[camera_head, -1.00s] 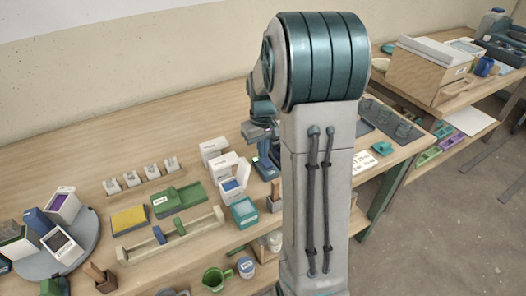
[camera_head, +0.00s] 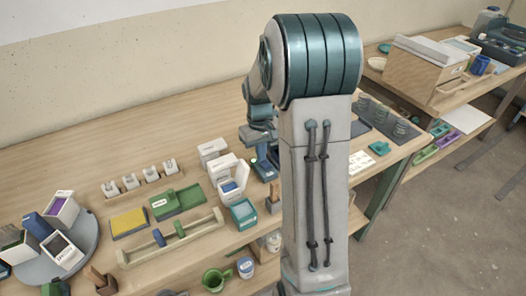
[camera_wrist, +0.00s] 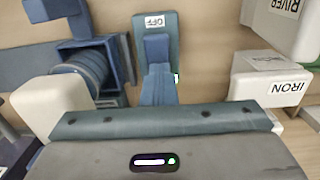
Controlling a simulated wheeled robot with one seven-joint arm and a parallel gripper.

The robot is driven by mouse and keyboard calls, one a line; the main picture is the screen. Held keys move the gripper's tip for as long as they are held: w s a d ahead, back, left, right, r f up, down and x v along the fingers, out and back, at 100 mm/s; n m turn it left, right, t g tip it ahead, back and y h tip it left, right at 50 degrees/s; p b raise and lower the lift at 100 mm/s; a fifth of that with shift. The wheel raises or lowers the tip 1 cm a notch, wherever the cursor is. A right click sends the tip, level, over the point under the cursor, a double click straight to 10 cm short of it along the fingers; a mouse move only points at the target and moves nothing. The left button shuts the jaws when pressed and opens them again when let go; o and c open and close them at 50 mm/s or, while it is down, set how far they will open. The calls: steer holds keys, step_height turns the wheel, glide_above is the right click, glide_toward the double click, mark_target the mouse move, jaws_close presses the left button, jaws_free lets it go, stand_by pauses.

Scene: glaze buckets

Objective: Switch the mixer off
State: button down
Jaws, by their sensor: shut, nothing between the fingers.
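The mixer is a blue machine on the bench; in the head view only part of it (camera_head: 261,168) shows beside my arm. In the wrist view I see its blue body with a ribbed round part at left and a switch plate marked OFF (camera_wrist: 154,20). A blue lever-like part (camera_wrist: 158,88) stands in front of the plate, with a small green light at its right edge. My gripper (camera_wrist: 163,119) is shut and empty, close to this part; its fingertips are not clearly distinct, so I cannot tell whether they touch.
A white box marked IRON (camera_wrist: 265,88) stands close at right, with another white box (camera_wrist: 283,22) above it. A pale object (camera_wrist: 52,103) is close at left. In the head view, white boxes (camera_head: 228,174) and a long wooden rack (camera_head: 172,243) lie left of the mixer.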

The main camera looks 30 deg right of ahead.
steer(key=shift+s+r, duration=0.15)
steer(key=shift+s, duration=0.65)
step_height(320, 180, up, 14)
steer(key=w+p, duration=0.2)
steer(key=p, duration=0.1)
steer(key=shift+w, duration=0.4)
steer(key=shift+a, duration=0.1)
